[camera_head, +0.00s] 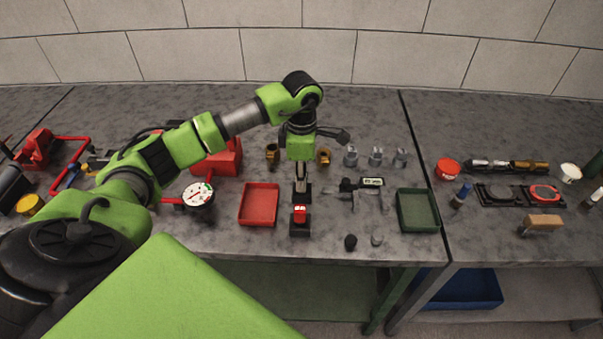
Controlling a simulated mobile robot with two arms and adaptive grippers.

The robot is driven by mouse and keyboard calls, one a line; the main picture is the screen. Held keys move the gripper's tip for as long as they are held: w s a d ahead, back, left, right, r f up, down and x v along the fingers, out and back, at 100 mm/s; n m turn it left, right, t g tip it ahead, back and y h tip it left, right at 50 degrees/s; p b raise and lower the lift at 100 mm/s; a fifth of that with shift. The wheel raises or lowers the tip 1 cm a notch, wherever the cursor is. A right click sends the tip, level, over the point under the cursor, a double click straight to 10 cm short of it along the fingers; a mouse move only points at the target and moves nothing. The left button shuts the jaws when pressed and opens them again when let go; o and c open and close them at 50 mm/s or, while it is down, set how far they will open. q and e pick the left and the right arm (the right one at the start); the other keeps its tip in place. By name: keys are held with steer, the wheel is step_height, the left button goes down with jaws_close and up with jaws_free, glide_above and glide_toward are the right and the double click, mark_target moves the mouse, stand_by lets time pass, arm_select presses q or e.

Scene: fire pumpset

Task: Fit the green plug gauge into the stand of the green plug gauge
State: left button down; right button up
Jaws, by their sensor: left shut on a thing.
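My left gripper (300,184) points straight down over the middle of the bench, at the end of the green arm. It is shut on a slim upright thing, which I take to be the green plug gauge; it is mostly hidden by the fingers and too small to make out. A dark block (308,193), seemingly the stand of the green plug gauge, shows right at the fingertips. I cannot tell whether the gauge is in the stand or just above it. My right gripper is not in view.
A similar dark stand (300,230) with a red gauge (299,213) is just in front. A red tray (259,205) lies to the left, a green tray (418,211) to the right. Brass pieces (324,157) and grey fittings (376,157) stand behind. Measuring tools (362,190) lie right of the stands.

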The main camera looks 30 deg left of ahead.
arm_select(q)
steer(key=shift+f, duration=0.1)
steer(key=shift+f+b, duration=0.15)
steer(key=shift+b, duration=0.2)
steer(key=c, duration=1.8)
jaws_free()
steer(key=shift+c, duration=0.2)
steer(key=shift+r+p, duration=0.4)
steer(key=shift+w+r+b, duration=0.1)
steer(key=shift+r+b, duration=0.2)
steer(key=shift+b, duration=0.1)
step_height(320, 180, up, 10)
steer(key=shift+f+b, duration=0.1)
steer(key=shift+b, duration=1.15)
steer(key=shift+r, duration=0.7)
